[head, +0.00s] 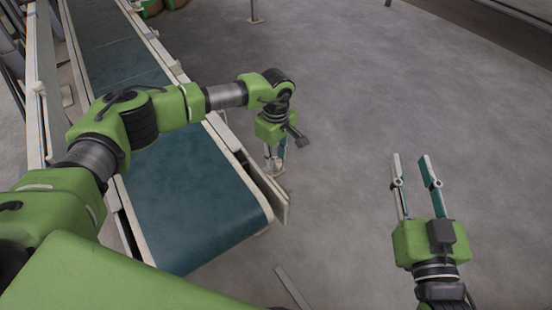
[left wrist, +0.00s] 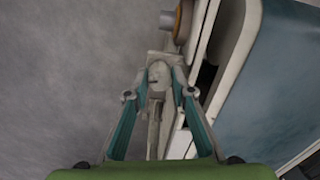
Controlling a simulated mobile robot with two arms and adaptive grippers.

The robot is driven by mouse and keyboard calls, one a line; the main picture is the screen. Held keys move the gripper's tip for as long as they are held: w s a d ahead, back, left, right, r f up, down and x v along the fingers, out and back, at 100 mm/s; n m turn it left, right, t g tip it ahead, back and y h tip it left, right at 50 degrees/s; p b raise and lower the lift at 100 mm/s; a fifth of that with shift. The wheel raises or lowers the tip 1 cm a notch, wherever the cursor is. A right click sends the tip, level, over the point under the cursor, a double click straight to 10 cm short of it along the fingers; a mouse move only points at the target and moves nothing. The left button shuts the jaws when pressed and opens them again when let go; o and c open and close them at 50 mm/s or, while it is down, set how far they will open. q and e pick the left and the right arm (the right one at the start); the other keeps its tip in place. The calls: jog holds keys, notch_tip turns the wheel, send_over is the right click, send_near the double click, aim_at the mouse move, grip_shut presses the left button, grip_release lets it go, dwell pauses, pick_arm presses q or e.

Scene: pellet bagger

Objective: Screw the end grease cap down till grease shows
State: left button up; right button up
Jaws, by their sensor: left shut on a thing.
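My left gripper (head: 275,160) reaches over the conveyor and points down beside the right side of its near end. In the left wrist view its two teal-lined fingers (left wrist: 158,75) close in on a small pale grey, rounded piece, which looks like the grease cap (left wrist: 159,72), next to the conveyor frame. The gripper is shut on it. The fingers hide part of the cap, and I cannot make out any grease. My right gripper (head: 411,168) is open and empty over the bare floor at the right.
The conveyor's dark teal belt (head: 190,195) runs from the far left to the near middle between pale side rails. A brown and grey round fitting (left wrist: 184,22) sits on the frame beyond the fingertips. The grey floor (head: 420,90) at the right is clear.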

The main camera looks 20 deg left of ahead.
aim_at(276, 160)
jog(key=shift+r, duration=0.25)
pick_arm(q)
jog(key=o, duration=1.1)
jog(key=shift+o, duration=0.2)
notch_tip(276, 160, up, 12)
